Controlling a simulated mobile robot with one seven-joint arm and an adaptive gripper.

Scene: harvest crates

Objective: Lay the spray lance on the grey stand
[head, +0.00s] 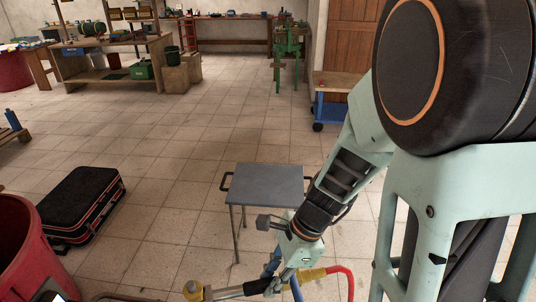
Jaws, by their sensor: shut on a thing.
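The grey stand (265,187) is a small flat-topped table on thin legs, with a dark handle at each side. It stands on the tiled floor near the middle of the head view, and its top looks empty. My gripper (283,281) is at the bottom of the view, lower in the picture than the stand's top. It is shut on the spray lance (231,292), a dark bar with a brass-coloured end at left, a yellow part at right and a red hose. The lance lies roughly level across the picture. My fingers hide part of it.
A black case (85,203) lies on the floor at left, beside a red tub (22,262). A blue wheeled cart (332,103) and a green machine (289,50) stand farther back. Workbenches (112,42) line the back. The floor left of the stand is clear.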

